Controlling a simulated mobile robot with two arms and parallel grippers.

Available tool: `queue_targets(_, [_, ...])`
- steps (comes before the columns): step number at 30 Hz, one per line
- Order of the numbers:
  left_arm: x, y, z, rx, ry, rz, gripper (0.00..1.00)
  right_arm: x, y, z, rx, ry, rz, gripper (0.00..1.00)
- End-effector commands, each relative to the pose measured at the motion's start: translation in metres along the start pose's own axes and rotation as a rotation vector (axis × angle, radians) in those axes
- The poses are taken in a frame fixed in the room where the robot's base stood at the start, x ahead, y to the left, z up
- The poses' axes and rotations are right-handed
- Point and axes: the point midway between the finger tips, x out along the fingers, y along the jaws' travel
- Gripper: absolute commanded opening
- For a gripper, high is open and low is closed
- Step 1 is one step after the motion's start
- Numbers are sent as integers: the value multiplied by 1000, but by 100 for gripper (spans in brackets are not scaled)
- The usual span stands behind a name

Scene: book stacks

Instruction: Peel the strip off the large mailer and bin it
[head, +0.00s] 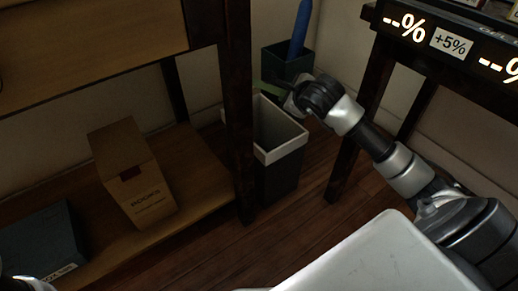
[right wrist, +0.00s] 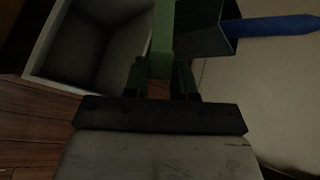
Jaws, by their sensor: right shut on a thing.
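My right gripper (head: 284,100) is at the end of the arm reaching in from the right, above the back rim of the bin. In the right wrist view its fingers (right wrist: 161,78) are shut on a flat green strip (right wrist: 161,40), which extends away from the fingertips. In the head view a bit of the strip (head: 266,88) shows left of the gripper. The bin (head: 276,178) is dark with a pale rim and an open top; in the right wrist view the bin (right wrist: 100,45) lies to the left of the strip. I cannot make out the large mailer. My left gripper is out of view.
A dark green holder (head: 285,65) with a blue rolled object (head: 300,30) stands behind the bin. A wooden shelf at left bears a brown box (head: 135,175) and a dark blue box (head: 42,243). A shelf post (head: 238,110) stands left of the bin; a dark table leg (head: 350,150) stands right.

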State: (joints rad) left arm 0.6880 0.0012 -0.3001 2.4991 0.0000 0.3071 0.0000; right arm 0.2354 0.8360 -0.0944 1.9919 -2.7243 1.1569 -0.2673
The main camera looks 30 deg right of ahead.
Motion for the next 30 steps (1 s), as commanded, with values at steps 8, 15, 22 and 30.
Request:
queue_targets(8, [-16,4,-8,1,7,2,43,17,20,-18,1,2,1,13])
queue_targets(15, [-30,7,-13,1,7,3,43,30,35,-30,1,0,1,13])
queue_targets(22, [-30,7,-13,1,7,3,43,31,35,-31,0,0,0,13])
queue_targets(30, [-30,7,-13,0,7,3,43,31,35,-31,0,0,0,53])
